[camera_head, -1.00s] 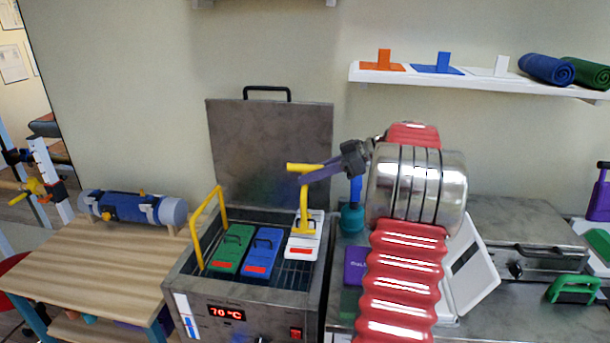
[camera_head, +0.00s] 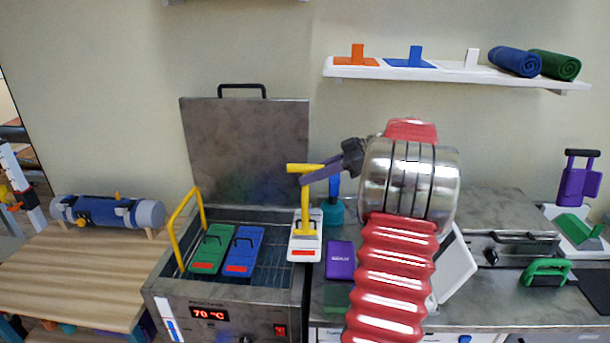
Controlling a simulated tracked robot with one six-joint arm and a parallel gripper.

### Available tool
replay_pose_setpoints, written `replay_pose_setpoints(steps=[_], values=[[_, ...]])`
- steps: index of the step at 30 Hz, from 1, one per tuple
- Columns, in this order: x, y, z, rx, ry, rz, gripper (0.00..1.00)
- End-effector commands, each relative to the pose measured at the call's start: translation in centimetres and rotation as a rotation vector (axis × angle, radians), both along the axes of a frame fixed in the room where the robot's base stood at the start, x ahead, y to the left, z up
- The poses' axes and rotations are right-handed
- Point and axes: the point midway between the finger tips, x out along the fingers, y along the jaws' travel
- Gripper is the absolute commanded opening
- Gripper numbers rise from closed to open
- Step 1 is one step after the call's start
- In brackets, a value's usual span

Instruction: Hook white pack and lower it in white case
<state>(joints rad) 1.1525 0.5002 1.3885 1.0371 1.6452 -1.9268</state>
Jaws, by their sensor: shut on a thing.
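My gripper (camera_head: 322,170) is shut on the top of a yellow hook tool (camera_head: 306,196). The hook's shaft reaches down to the white pack (camera_head: 304,246), which has a red label at its lower end. The pack appears to hang from the hook, over the right edge of the heating tank (camera_head: 225,295). The contact between hook and pack handle is too small to tell. The white case is not clearly identifiable; a white tilted panel (camera_head: 455,266) shows behind my arm, partly hidden by it.
A purple case (camera_head: 340,260) lies on the counter right of the tank. A wall shelf (camera_head: 450,74) hangs above.

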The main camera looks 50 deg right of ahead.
Motion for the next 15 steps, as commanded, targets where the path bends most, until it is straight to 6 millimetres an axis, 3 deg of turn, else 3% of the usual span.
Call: replay_pose_setpoints(steps=[15], values=[[-2.6, -1.3, 0.1, -0.001, -0.003, -0.002, 0.00]])
